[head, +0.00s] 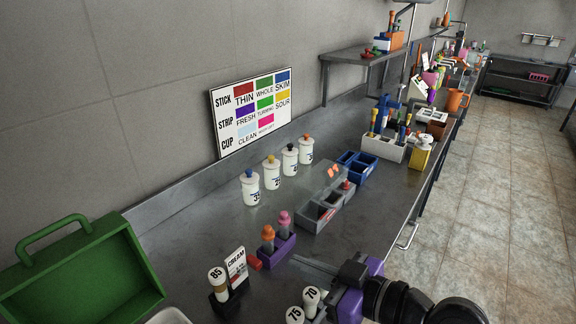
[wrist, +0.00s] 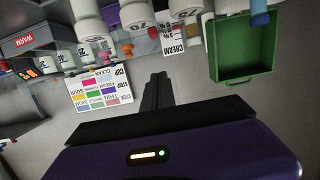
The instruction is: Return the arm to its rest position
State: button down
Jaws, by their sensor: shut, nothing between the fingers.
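My gripper (head: 297,261) extends from the lower right in the head view, over the near part of the steel counter (head: 205,225). Its dark fingers point left and its body is purple. In the wrist view the fingers of my gripper (wrist: 158,78) are together, with nothing between them. The wrist view is upside down, with the wall and the colored sign (wrist: 100,88) beyond the fingers. My arm's dark links show at the lower right of the head view, and the rest of the arm is out of the picture.
A green bin (head: 85,270) stands at the left. Near my gripper are the CREAM card (head: 237,268), white-capped 70 (head: 311,296) and 75 (head: 295,315) items, and a purple holder (head: 272,250). White jars (head: 251,188) line the wall. The floor (head: 500,190) at right is clear.

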jog(key=w+d+r+m+t+h, duration=0.3)
jog(key=w+d+m+t, duration=0.1)
jog(key=d+m+t, duration=0.15)
jog(key=s+d+f+m+t+h, duration=0.3)
jog(key=s+d+f+m+h, duration=0.3)
jog(key=s+d, duration=0.3)
jog(key=s+d+f+g+h, duration=0.1)
jog(key=s+f, duration=0.1)
jog(key=s, duration=1.2)
jog(key=s+d+f+n+g+h, duration=0.1)
jog(key=s+f+g+h, duration=0.1)
jog(key=s, duration=1.2)
jog(key=shift+s+d+f, duration=0.3)
jog(key=shift+s+f, duration=0.1)
jog(key=shift+f, duration=0.4)
